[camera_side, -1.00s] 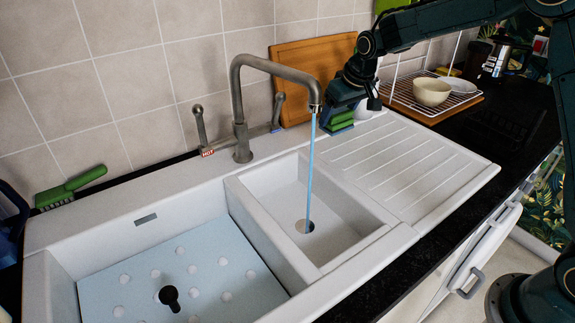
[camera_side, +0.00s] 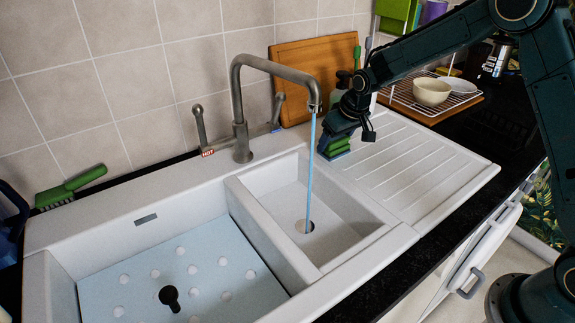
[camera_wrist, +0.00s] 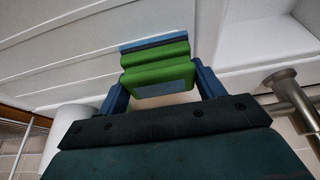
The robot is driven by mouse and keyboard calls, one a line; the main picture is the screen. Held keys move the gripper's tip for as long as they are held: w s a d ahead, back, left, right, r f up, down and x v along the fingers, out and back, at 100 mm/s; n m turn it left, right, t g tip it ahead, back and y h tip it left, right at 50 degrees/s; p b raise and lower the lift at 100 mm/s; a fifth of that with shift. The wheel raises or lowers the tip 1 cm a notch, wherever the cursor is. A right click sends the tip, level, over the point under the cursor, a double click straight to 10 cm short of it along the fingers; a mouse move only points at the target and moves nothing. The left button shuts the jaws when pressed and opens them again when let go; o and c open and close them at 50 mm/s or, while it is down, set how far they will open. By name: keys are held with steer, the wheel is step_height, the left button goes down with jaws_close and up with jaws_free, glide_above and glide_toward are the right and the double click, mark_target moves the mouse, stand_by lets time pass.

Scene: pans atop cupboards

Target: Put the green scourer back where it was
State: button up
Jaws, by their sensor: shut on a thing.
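The green scourer (camera_side: 338,146) is a ridged green block with a dark blue layer on its far side. In the wrist view the scourer (camera_wrist: 160,74) sits between the two blue fingers of my gripper (camera_wrist: 160,82), which are shut on its sides. In the side view my gripper (camera_side: 340,132) points down and holds it over the area between the small basin and the ribbed drainboard (camera_side: 415,165). I cannot tell whether the scourer touches the sink surface.
The tap (camera_side: 240,110) stands to the left, its blue water stream (camera_side: 310,170) falling into the small basin (camera_side: 325,235) close by. A dish rack with bowls (camera_side: 432,91) is at right. A green brush (camera_side: 70,188) lies far left.

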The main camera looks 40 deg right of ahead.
steer(key=shift+f, duration=0.15)
steer(key=o, duration=0.9)
steer(key=shift+v, duration=6.15)
